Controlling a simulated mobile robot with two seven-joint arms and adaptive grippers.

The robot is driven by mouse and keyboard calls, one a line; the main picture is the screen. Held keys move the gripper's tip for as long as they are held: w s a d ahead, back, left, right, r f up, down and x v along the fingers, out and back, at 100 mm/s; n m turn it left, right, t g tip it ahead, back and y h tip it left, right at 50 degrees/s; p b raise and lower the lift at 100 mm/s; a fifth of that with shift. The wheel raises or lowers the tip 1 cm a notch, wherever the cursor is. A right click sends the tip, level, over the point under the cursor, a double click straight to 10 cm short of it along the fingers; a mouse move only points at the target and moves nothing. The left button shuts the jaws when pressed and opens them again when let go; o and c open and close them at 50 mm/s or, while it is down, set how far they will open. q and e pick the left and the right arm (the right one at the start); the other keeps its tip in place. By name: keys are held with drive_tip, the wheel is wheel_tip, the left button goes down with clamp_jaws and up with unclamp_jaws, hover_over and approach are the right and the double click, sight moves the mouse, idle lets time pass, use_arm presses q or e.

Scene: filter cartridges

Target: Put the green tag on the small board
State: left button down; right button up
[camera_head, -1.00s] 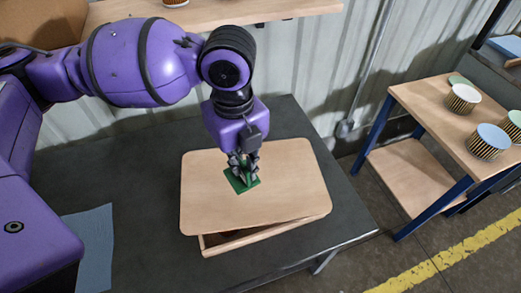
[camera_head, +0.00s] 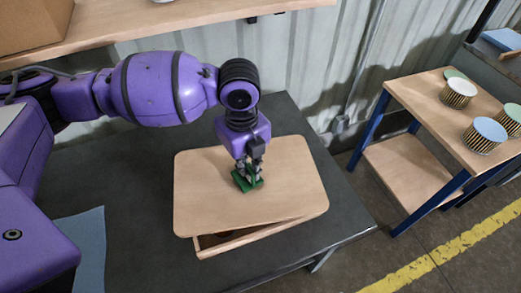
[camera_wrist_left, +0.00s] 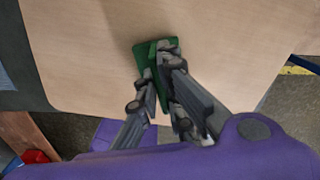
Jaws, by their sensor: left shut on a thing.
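The green tag (camera_head: 250,185) is a small flat plate with an upright part. My left gripper (camera_head: 247,172) is shut on that upright part, and the tag is over the middle of a light wooden board (camera_head: 215,205). I cannot tell whether the tag touches the board. In the left wrist view the fingers (camera_wrist_left: 160,85) pinch the green tag (camera_wrist_left: 141,56), with the wooden board (camera_wrist_left: 90,50) behind it. The fingers hide part of the tag. My right gripper is not in view.
The board lies askew over a shallow wooden tray (camera_head: 250,238) on a dark table (camera_head: 130,240). A blue-grey cloth (camera_head: 88,240) lies at the left. Striped cups (camera_head: 484,135) stand on a side table at right. A wooden shelf (camera_head: 200,14) runs along the back.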

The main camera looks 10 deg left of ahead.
use_arm(q)
drive_tip(key=shift+f, duration=0.1)
drive_tip(key=c, duration=2.4)
unclamp_jaws()
drive_tip(key=shift+f, duration=0.1)
drive_tip(key=o, duration=0.5)
wheel_tip(320, 180, up, 12)
drive_tip(key=shift+r+p, duration=0.2)
drive_tip(key=shift+p, duration=0.25)
